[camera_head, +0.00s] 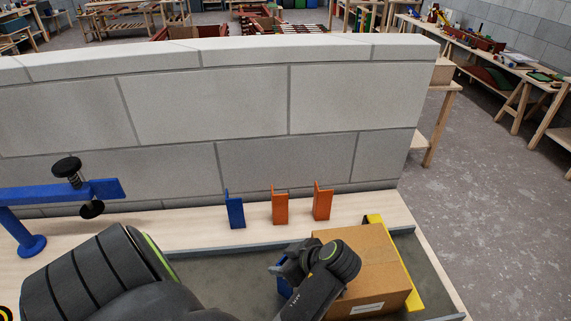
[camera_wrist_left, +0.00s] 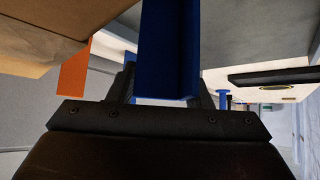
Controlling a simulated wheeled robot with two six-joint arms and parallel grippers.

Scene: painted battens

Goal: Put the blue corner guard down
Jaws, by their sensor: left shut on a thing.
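My left gripper (camera_head: 292,268) is beside the left side of a cardboard box (camera_head: 372,265). It is shut on a blue corner guard (camera_wrist_left: 168,50), an angled strip standing between the two fingers in the left wrist view. In the head view only a small part of the held guard (camera_head: 282,262) shows behind the gripper, against or close to the box. I cannot tell whether it touches the box or the surface below. Another blue guard (camera_head: 235,210) stands on the pale ledge by the wall. My right gripper is not in view.
Two orange guards (camera_head: 280,207) (camera_head: 322,202) stand along the ledge. A yellow guard (camera_head: 402,270) is at the box's right edge. A blue clamp-like stand (camera_head: 60,192) is at the left. A grey block wall (camera_head: 210,105) closes off the back. The grey surface (camera_head: 225,268) left of the gripper is clear.

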